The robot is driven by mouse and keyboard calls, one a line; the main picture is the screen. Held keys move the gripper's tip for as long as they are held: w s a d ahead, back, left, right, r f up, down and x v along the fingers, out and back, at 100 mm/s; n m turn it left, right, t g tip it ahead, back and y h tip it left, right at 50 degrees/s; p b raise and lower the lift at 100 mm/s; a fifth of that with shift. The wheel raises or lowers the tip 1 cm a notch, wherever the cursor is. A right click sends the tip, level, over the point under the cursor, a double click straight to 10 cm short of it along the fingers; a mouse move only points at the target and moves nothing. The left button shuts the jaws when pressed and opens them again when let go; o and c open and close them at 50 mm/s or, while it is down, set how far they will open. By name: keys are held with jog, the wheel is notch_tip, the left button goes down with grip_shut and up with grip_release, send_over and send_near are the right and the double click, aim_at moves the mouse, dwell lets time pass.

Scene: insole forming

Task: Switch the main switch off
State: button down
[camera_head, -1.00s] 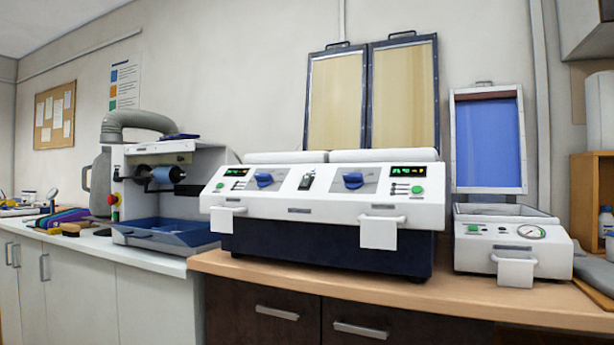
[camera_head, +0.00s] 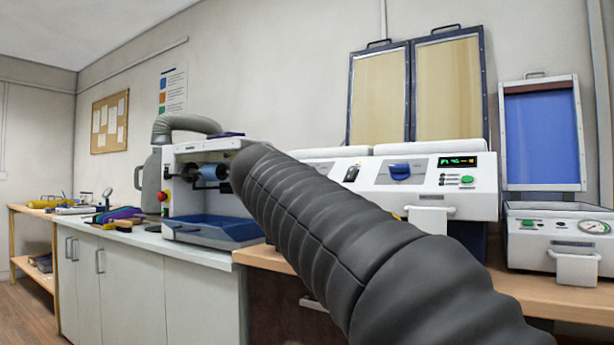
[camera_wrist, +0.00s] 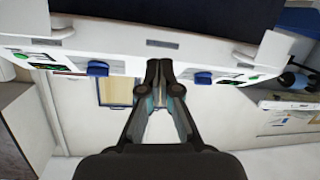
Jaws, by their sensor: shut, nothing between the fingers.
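The white double-station machine (camera_head: 385,174) stands on the wooden counter. Its main switch (camera_head: 351,174) shows as a small dark part on the front panel, just right of my arm in the head view. My dark ribbed arm crosses in front of the machine's left half. My gripper (camera_wrist: 159,66) shows in the wrist view, which is upside down. Its fingers are together and empty, in front of the panel between two blue knobs (camera_wrist: 97,68) (camera_wrist: 203,78). The fingers hide the panel's middle there, and I cannot tell whether they touch it. The right display (camera_head: 458,161) is lit.
A grinding machine (camera_head: 205,165) with a blue tray stands left of my arm. A smaller white press (camera_head: 560,240) with a gauge stands at the right. White handles (camera_head: 430,215) stick out below the panel. Two framed panels (camera_head: 415,95) rise behind the machine.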

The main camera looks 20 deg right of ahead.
aim_at(350, 174)
jog(key=w+r+m+h, duration=0.3)
jog(key=r+h, duration=0.1)
jog(key=r, duration=0.5)
jog(key=shift+a+r+m+t+b, duration=0.3)
jog(key=shift+r+m+t+b, duration=0.05)
jog(key=shift+m+t, duration=0.05)
jog(key=shift+w, duration=0.1)
jog(key=shift+f+p+x, duration=0.45)
jog(key=shift+f+x, duration=0.05)
jog(key=shift+x, duration=1.65)
jog(key=shift+f+p+x, duration=0.45)
jog(key=shift+f+x, duration=0.05)
jog(key=shift+x, duration=1.6)
jog(key=shift+f+p+x, duration=0.45)
jog(key=shift+f+x, duration=0.05)
jog(key=shift+x, duration=1.65)
jog(key=shift+d, duration=0.15)
